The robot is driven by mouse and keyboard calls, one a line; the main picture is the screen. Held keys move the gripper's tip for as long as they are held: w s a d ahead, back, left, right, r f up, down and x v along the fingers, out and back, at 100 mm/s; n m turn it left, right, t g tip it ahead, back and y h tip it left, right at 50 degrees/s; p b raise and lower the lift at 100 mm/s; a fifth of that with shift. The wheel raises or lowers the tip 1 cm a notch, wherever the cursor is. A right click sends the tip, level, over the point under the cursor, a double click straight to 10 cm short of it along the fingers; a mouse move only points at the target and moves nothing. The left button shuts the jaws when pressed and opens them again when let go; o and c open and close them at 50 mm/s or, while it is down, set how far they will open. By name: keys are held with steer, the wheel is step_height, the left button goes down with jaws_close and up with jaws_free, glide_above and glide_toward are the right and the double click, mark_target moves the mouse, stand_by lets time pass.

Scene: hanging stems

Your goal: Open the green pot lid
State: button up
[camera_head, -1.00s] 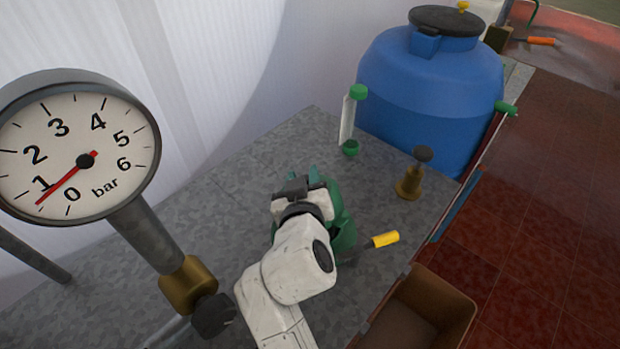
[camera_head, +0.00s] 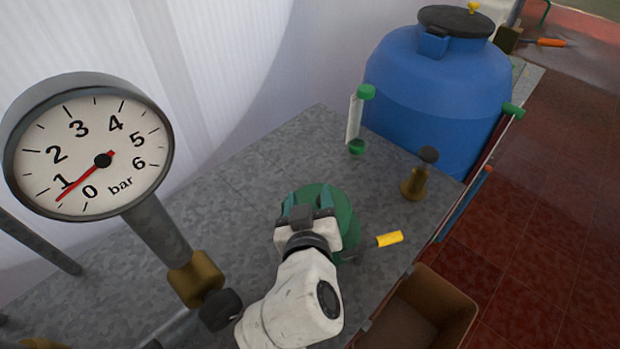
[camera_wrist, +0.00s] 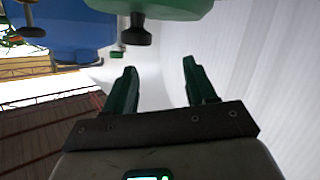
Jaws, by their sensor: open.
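The green pot (camera_head: 346,218) stands on the grey worktop, partly hidden by my gripper (camera_head: 310,206) and arm. Its round green top shows beyond the fingers in the head view. In the wrist view, which appears upside down, a green rounded surface, apparently the lid (camera_wrist: 175,8), lies at the top edge with a dark knob (camera_wrist: 138,32) on it. My gripper (camera_wrist: 160,70) is open there, its two green fingers apart and empty. The knob appears beyond the fingertips, toward the left finger's side. I cannot see any contact, and cannot tell whether the lid is seated.
A yellow grip (camera_head: 389,239) lies just right of the pot. A brown bin (camera_head: 440,300) is at the lower right, and a brass valve (camera_head: 413,182) stands behind. A pressure gauge (camera_head: 90,150) is at left, a blue tank (camera_head: 435,90) at the back.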

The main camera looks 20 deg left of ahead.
steer(key=s+d, duration=0.3)
steer(key=s, duration=0.3)
steer(key=shift+s, duration=0.4)
steer(key=shift+a, duration=0.1)
